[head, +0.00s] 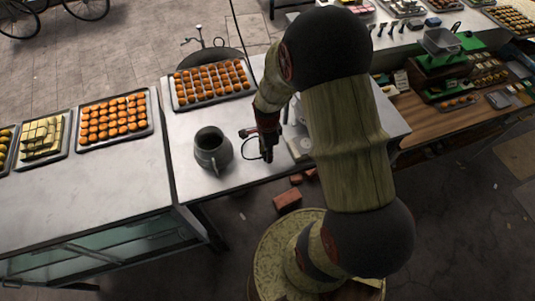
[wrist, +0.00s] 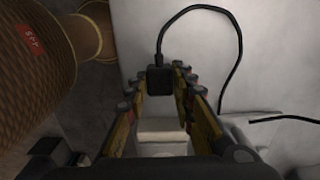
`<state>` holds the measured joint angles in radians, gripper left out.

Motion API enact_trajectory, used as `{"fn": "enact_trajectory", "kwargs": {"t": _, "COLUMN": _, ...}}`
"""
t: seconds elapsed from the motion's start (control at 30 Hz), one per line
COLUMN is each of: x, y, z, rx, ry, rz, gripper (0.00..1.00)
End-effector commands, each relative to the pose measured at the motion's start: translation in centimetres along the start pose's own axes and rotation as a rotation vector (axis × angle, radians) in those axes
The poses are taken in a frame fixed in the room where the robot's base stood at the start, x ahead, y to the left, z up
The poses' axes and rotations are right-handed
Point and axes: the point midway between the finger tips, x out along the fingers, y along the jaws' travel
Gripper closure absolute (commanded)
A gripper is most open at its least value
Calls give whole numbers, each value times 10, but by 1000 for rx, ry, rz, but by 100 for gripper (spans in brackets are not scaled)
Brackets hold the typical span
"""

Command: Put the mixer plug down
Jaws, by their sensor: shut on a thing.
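The mixer plug (wrist: 160,80) is a small black block with a black cord (wrist: 235,40) that loops up and over to the right in the wrist view. My gripper (wrist: 160,92) is shut on the plug, with one finger on each side of it. In the head view my gripper (head: 267,148) is over the front edge of the pale table (head: 215,188), right of the grey jug. A thin dark cord loop (head: 250,152) shows beside it. How far the plug is from the tabletop is hard to tell.
The grey jug (head: 212,150) stands left of my gripper. Trays of orange pastries (head: 212,84) lie behind it and to the left (head: 115,117). Bricks (head: 287,199) lie on the floor below. Bare tabletop shows around the jug.

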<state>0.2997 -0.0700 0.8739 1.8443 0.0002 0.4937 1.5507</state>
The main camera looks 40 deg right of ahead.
Motion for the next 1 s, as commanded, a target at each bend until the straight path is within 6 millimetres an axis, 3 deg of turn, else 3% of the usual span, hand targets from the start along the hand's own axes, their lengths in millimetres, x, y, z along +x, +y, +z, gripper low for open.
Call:
{"fn": "enact_trajectory", "kwargs": {"t": 0.13, "x": 14, "y": 0, "z": 0, "rx": 0, "ry": 0, "rz": 1, "gripper": 100}}
{"fn": "enact_trajectory", "kwargs": {"t": 0.9, "x": 27, "y": 0, "z": 0, "rx": 0, "ry": 0, "rz": -1, "gripper": 100}}
{"fn": "enact_trajectory", "kwargs": {"t": 0.93, "x": 27, "y": 0, "z": 0, "rx": 0, "ry": 0, "rz": -1, "gripper": 74}}
{"fn": "enact_trajectory", "kwargs": {"t": 1.0, "x": 27, "y": 0, "z": 0, "rx": 0, "ry": 0, "rz": -1, "gripper": 70}}
